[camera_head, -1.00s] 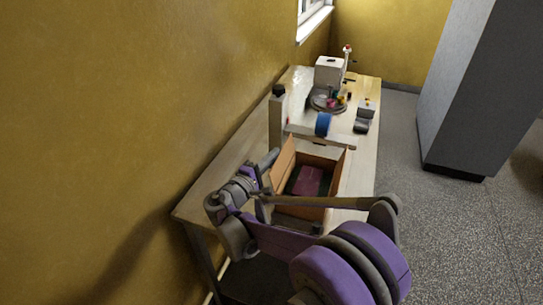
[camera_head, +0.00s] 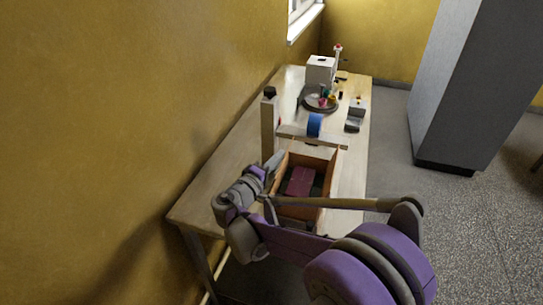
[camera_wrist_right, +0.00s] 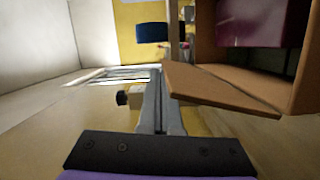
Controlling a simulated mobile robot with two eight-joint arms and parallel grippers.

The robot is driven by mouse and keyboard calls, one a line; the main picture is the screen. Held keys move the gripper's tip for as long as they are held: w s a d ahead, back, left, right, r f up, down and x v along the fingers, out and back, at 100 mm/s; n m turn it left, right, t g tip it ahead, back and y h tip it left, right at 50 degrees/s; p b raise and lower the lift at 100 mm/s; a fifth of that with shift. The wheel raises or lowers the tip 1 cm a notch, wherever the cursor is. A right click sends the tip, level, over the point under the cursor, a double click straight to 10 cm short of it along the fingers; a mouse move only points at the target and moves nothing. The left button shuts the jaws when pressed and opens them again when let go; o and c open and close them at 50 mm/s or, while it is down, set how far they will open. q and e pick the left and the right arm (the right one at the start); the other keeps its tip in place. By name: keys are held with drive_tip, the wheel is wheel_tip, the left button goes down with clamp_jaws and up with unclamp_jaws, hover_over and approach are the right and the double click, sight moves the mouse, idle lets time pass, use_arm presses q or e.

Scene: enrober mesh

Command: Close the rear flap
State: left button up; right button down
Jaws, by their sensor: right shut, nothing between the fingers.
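An open cardboard box (camera_head: 325,187) stands on the table with a dark red block (camera_head: 300,181) inside. One flap (camera_head: 279,166) stands up along its left side, beside my right gripper. In the right wrist view a flap (camera_wrist_right: 222,90) juts from the box wall towards the fingers, and the dark red block (camera_wrist_right: 262,22) shows at upper right. My right gripper (camera_head: 275,160) is shut and empty, just left of the box; its fingers also show in the wrist view (camera_wrist_right: 158,100). Contact with the flap is unclear. My forearm hides the box's near side. My left gripper is out of view.
An upright post (camera_head: 268,128) and a crossbar (camera_head: 325,141) with a blue roll (camera_head: 314,124) stand just beyond the box. Farther back are a round tray (camera_head: 320,104) and a white box (camera_head: 320,69). The table's left part (camera_head: 215,190) is clear beside the wall.

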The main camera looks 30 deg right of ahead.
drive_tip(key=shift+s+d, duration=0.3)
drive_tip(key=shift+s, duration=0.05)
drive_tip(key=shift+s+d+f+m+y, duration=0.2)
drive_tip(key=shift+s+d+f+m, duration=0.3)
drive_tip(key=shift+s+d+m, duration=0.25)
drive_tip(key=shift+s+d+f+m+y, duration=0.2)
drive_tip(key=shift+s+d+f+m, duration=0.4)
drive_tip(key=shift+s, duration=0.25)
drive_tip(key=shift+s+d+f+m, duration=0.15)
drive_tip(key=shift+s+f+m, duration=0.1)
drive_tip(key=shift+m, duration=0.4)
drive_tip(key=shift+s+d+f+m, duration=0.1)
drive_tip(key=shift+d+f+m, duration=0.1)
drive_tip(key=shift+m, duration=0.4)
drive_tip(key=shift+s+d+f+m+y, duration=0.15)
drive_tip(key=shift+f+m+y, duration=0.25)
drive_tip(key=shift+m, duration=0.25)
drive_tip(key=shift+s+d+f+m+y, duration=0.15)
drive_tip(key=shift+f+m+y, duration=0.15)
drive_tip(key=shift+f+m, duration=0.3)
drive_tip(key=shift+r, duration=0.1)
